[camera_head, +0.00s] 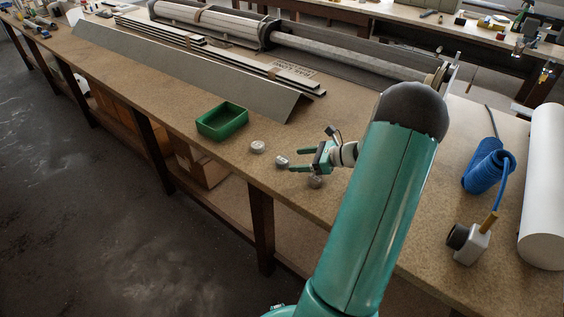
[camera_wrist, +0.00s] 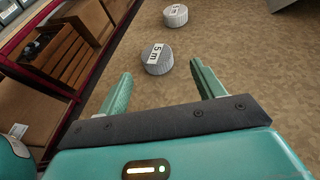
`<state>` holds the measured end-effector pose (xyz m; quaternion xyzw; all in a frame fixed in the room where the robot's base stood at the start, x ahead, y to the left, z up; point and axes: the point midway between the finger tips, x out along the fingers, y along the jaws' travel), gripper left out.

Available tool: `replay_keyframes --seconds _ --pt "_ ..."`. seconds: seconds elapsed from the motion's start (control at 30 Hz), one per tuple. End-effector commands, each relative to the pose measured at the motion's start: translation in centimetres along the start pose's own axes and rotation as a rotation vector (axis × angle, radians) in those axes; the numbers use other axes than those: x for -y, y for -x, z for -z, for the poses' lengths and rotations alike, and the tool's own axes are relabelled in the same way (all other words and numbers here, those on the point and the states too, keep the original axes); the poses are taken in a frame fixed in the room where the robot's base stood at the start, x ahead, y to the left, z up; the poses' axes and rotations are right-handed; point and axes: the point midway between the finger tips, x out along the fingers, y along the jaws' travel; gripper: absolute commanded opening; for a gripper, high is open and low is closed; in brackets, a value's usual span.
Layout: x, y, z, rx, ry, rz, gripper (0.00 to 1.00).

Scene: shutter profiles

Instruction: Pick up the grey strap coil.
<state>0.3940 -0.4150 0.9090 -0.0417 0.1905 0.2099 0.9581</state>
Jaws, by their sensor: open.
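A grey strap coil (camera_wrist: 157,60) with a white label reading "5 m" lies flat on the bench, just ahead of the space between my fingers. It also shows in the head view (camera_head: 282,160), right at my fingertips. My gripper (camera_head: 298,160) is open and empty, low over the bench, with its fingers pointing left; both fingers show in the wrist view (camera_wrist: 161,82). A paler coil (camera_head: 257,146) lies farther out and also shows in the wrist view (camera_wrist: 175,16). A darker brownish-grey coil (camera_head: 315,181) lies beside my gripper on the near side.
A green tray (camera_head: 222,122) stands beyond the coils. A long angled metal profile (camera_head: 190,72) and stacked slats lie behind. A blue coiled hose (camera_head: 487,168) and a white roll (camera_head: 543,190) are at right. The bench's front edge runs close to the coils.

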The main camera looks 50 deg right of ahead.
Motion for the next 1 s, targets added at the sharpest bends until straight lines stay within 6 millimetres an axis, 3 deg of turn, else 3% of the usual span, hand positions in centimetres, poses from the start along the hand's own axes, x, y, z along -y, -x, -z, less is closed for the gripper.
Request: replay_keyframes --seconds 0.3,0.57,0.63,0.83,1.0 --pt "-0.3 -4.7 -0.5 0.001 0.002 -0.005 0.68" --pt "-0.3 -5.2 -0.6 0.001 0.003 -0.004 0.68" --pt "-0.3 -5.2 -0.6 0.001 0.003 -0.004 0.60" --pt "-0.3 -5.2 -0.6 0.001 0.003 -0.004 0.20" --pt "-0.3 -5.2 -0.6 0.001 0.003 -0.004 0.19"
